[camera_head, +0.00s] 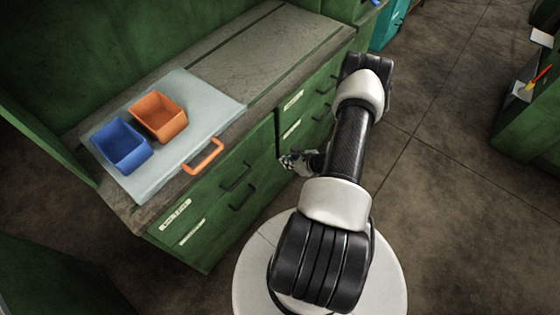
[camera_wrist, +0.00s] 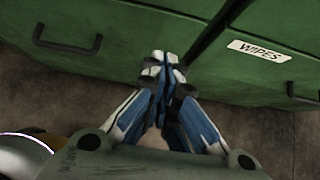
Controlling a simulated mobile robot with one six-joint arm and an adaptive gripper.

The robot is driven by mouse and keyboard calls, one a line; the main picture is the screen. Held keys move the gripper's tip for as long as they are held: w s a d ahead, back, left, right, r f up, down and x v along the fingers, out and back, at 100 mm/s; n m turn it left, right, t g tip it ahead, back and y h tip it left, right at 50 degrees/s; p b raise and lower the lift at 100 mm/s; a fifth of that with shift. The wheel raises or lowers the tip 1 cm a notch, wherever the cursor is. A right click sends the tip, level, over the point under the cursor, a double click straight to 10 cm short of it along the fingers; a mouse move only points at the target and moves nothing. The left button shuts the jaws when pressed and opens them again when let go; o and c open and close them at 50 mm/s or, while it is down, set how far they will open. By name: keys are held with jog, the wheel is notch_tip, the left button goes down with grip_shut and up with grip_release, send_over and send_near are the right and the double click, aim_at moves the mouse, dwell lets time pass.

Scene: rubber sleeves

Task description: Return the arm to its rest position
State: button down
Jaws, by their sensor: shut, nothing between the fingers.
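My gripper (camera_head: 290,161) is small in the head view, to the left of my arm and close to the green drawer fronts. In the wrist view my gripper (camera_wrist: 164,62) has its blue and white fingers together at the tips, with nothing between them. My arm (camera_head: 350,140) reaches out from my white base, and its black forearm spans the middle right of the head view. Part of the wrist is hidden behind the arm.
A green cabinet (camera_head: 235,205) with drawer handles stands left of my arm; a drawer labelled WIPES (camera_wrist: 259,51) is near the gripper. On its top, a pale mat (camera_head: 215,95) holds a blue bin (camera_head: 122,146) and an orange bin (camera_head: 158,117). Floor (camera_head: 450,190) is clear at right.

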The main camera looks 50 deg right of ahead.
jog(key=p+v, duration=0.1)
jog(key=v, duration=0.4)
jog(key=shift+s+r, duration=0.1)
jog(key=shift+r, duration=0.1)
jog(key=w+a+r+n+y, duration=0.2)
jog(key=w+a+r+n, duration=0.2)
jog(key=r, duration=0.3)
jog(key=w+a+r+n+y, duration=0.1)
jog(key=w+a+r+n, duration=0.25)
jog(key=r, duration=0.45)
jog(key=w+a+r+n+y, duration=0.25)
jog(key=w+r+n, duration=0.2)
jog(key=r, duration=0.25)
jog(key=a+r+n+g, duration=0.3)
jog(key=a+r+n, duration=0.2)
jog(key=a+r, duration=0.3)
jog(key=s+a+r+n+g, duration=0.3)
jog(key=s+a+r+n, duration=0.3)
jog(key=a+r+n, duration=0.5)
jog(key=s+a+r+n+h, duration=0.1)
jog(key=s+r+n+h, duration=0.2)
jog(key=s, duration=0.3)
jog(key=s+a+r+n+t+h, duration=0.1)
jog(key=s+r+n+h, duration=0.2)
jog(key=s, duration=0.3)
jog(key=shift+a+r+n+t, duration=0.3)
jog(key=shift+a+n, duration=0.1)
jog(key=shift+n, duration=0.4)
